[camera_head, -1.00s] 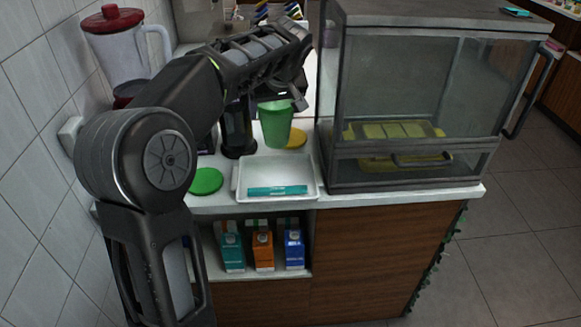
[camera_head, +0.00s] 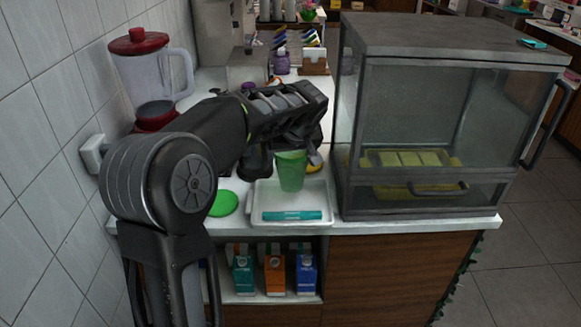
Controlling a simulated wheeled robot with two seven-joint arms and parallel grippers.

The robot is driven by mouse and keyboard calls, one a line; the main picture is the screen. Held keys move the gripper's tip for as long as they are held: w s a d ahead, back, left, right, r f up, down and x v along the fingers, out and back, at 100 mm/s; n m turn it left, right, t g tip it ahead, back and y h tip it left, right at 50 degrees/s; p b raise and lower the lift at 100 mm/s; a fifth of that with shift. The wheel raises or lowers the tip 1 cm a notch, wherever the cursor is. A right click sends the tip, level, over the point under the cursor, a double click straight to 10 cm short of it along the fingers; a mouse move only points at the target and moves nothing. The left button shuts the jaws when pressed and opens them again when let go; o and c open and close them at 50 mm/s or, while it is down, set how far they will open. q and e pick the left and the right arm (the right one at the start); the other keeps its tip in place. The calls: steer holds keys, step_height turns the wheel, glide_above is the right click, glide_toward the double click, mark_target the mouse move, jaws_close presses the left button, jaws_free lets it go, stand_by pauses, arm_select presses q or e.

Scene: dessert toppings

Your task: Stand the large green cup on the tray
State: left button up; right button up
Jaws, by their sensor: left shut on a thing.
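The large green cup (camera_head: 291,172) is upright. My left gripper (camera_head: 299,146) is shut on it near its rim, coming from above and behind. The white tray (camera_head: 259,216) lies on the counter just in front of the glass case's left side. The cup's base overlaps the back part of the tray in the picture. I cannot tell whether it touches the tray floor. A teal flat bar (camera_head: 291,215) lies in the front of the tray. My right gripper is out of view.
A green disc (camera_head: 223,203) lies left of the tray. The glass case (camera_head: 430,110) stands close on the right. A red-lidded blender (camera_head: 150,80) stands at the back left. Cartons (camera_head: 275,272) stand on the shelf below.

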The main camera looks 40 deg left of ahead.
arm_select(q)
steer(key=shift+f, duration=0.1)
steer(key=shift+f, duration=1.75)
steer(key=o, duration=1.3)
steer(key=shift+f, duration=0.1)
steer(key=shift+r, duration=0.2)
steer(key=v, duration=1.2)
steer(key=shift+b, duration=0.35)
